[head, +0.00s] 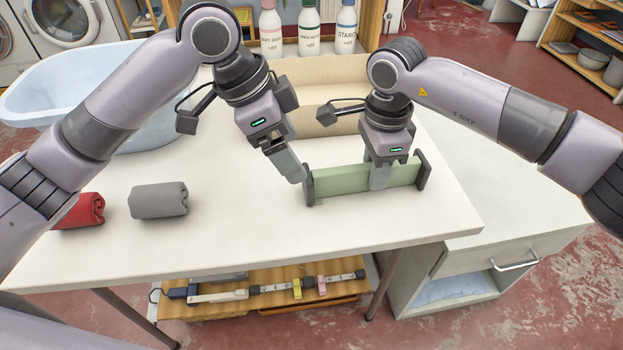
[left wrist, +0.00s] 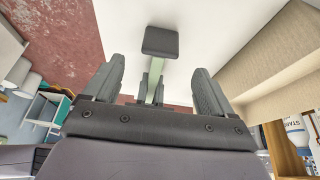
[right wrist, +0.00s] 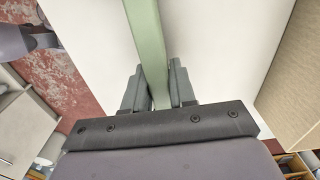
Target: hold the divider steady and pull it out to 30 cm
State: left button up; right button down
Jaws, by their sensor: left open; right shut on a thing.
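The divider (head: 342,180) is a pale green bar with a dark grey end piece at each end, standing on the white table. My right gripper (head: 379,184) is shut on the green bar, right of its middle. The right wrist view shows the bar (right wrist: 147,45) between both fingers. My left gripper (head: 297,178) is open at the divider's left end piece (head: 308,186). In the left wrist view that end piece (left wrist: 160,42) lies beyond and between the open fingers (left wrist: 155,90); I cannot tell whether they touch it.
A grey rolled towel (head: 158,201) and a red one (head: 84,211) lie on the table (head: 240,225) at the left. A pale blue tub (head: 60,85) is at the back left. A beige box (head: 330,85) stands behind the divider. The table's front is clear.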

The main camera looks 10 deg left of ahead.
aim_at(312, 182)
pick_arm(q)
jog(key=x, duration=0.9)
jog(key=shift+w+d+f, duration=0.1)
jog(key=shift+f, duration=0.1)
jog(key=c, duration=1.4)
jog(key=s+a, duration=0.1)
jog(key=a, duration=0.4)
jog(key=s+a, duration=0.1)
jog(key=a, duration=0.1)
jog(key=shift+s+a, duration=0.3)
jog(key=shift+s, duration=0.05)
jog(key=shift+c, duration=0.2)
jog(key=o, duration=1.4)
jog(key=shift+o, duration=0.2)
